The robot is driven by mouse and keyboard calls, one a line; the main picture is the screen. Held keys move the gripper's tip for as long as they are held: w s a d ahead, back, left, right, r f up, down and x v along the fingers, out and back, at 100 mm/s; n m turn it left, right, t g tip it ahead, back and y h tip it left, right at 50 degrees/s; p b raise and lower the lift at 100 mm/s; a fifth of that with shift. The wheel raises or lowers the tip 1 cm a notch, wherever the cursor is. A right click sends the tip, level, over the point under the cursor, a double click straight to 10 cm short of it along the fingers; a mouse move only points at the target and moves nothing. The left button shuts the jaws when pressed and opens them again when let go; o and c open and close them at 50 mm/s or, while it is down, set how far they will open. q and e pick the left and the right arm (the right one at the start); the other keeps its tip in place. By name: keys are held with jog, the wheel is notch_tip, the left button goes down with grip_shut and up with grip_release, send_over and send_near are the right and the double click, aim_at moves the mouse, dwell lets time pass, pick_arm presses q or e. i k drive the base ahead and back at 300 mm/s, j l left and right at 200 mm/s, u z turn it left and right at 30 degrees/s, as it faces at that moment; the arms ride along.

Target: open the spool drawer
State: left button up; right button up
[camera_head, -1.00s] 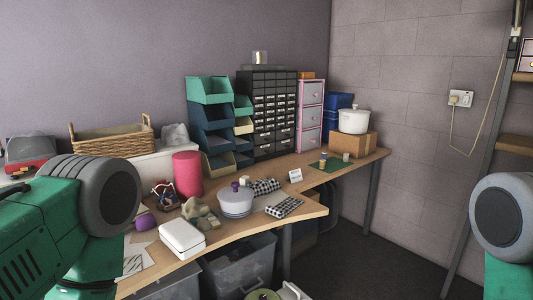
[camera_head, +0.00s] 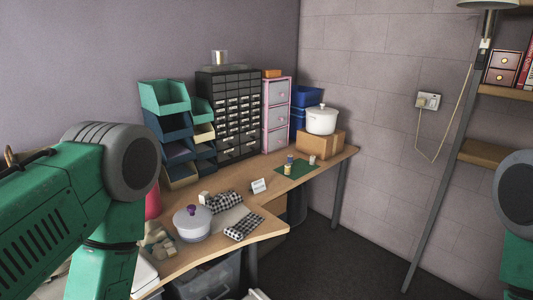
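A pink-framed drawer unit (camera_head: 277,117) with three grey drawers, each with a small knob, stands at the back of the table. All three look shut. Left of it is a black cabinet (camera_head: 229,115) with many small labelled drawers, also shut as far as I can see. A small box with two drawers (camera_head: 503,68) sits on the shelf at the far right. I cannot tell which of these is the spool drawer. Small spools (camera_head: 290,160) stand on a green mat in front of the pink unit. Only my green arms show at both sides; neither gripper is in view.
Stacked bins (camera_head: 167,127) stand left of the black cabinet. A white pot (camera_head: 321,119) sits on a cardboard box (camera_head: 320,144) right of the pink unit. A lidded pot (camera_head: 192,222), checked cloths (camera_head: 243,226) and a card (camera_head: 259,186) lie on the table (camera_head: 225,180). The right floor (camera_head: 345,270) is clear.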

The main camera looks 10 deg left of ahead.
aim_at(222, 155)
jog(key=i+l+z, duration=0.2)
jog(key=i, duration=0.25)
jog(key=i+l+z, duration=0.25)
jog(key=i, duration=0.25)
jog(key=i+z, duration=0.2)
jog(key=i, duration=0.25)
